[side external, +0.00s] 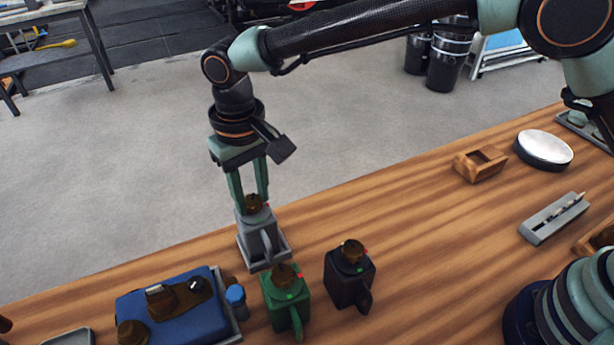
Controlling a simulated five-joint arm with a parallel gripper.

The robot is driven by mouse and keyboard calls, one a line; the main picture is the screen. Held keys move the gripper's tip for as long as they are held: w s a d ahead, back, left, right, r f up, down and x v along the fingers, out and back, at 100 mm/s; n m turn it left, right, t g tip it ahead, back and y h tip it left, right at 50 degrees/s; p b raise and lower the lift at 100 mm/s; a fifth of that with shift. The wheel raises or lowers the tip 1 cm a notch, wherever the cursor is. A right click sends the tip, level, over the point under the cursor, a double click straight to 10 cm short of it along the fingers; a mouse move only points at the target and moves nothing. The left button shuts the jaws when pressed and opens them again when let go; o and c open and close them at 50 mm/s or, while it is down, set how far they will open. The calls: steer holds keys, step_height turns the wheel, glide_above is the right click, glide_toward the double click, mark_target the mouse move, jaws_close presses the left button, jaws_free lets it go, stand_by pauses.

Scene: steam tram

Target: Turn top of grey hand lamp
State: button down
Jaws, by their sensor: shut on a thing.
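The contact on the far side of the knob is partly hidden.
A green hand lamp (285,299) and a black hand lamp (350,273) stand close in front and to the right.

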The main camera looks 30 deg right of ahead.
mark_target(252, 200)
steer(key=shift+n, duration=3)
steer(key=c, duration=0.5)
jaws_free()
step_height(252, 200, up, 12)
